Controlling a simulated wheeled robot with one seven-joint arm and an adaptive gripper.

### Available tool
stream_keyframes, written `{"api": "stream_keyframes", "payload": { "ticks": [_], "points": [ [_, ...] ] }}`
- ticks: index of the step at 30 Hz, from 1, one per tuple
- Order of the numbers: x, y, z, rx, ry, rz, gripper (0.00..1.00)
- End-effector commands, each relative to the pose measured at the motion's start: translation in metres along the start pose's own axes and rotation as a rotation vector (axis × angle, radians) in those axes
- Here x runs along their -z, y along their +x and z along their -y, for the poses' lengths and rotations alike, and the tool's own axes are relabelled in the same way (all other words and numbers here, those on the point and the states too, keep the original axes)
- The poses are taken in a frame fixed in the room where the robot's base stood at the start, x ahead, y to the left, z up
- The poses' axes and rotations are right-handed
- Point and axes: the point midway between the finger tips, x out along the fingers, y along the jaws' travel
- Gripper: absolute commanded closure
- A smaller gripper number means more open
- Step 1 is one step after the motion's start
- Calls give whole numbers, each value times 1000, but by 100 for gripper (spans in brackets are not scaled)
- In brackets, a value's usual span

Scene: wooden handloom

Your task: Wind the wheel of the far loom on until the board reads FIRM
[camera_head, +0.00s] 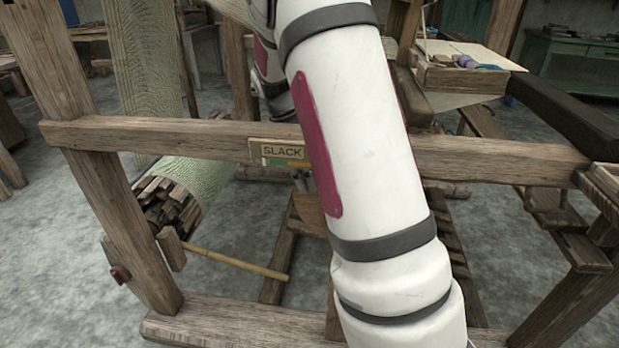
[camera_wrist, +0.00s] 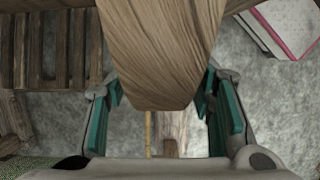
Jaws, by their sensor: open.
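The board (camera_head: 283,151) on the loom's front beam reads SLACK, with a green, yellow and red strip below it. Below it, left of my arm, is a cloth-wrapped roller (camera_head: 207,180) with bare wooden slats at its near end. A light wooden rod (camera_head: 236,262) sticks out from a block beside it. I cannot make out which part is the wheel. My gripper (camera_wrist: 162,88) is open in the wrist view, its teal fingers on either side of a broad, tapered wooden piece (camera_wrist: 163,55). Contact is unclear. In the head view my arm hides most of the gripper.
The front beam (camera_head: 170,137) crosses behind my arm, between an upright post (camera_head: 75,120) at left and the frame at right. A low beam (camera_head: 240,325) lies along the floor. A box (camera_head: 462,78) stands at upper right. Grey floor (camera_head: 60,240) is clear at left.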

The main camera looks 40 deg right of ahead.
Motion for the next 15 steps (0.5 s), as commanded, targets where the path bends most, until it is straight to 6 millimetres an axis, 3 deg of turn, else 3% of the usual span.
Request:
{"api": "stream_keyframes", "payload": {
  "ticks": [9,15],
  "points": [
    [1,-64,-1,-4,-1,-2,51],
    [1,-94,0,-2,-1,-1,51]
  ]
}}
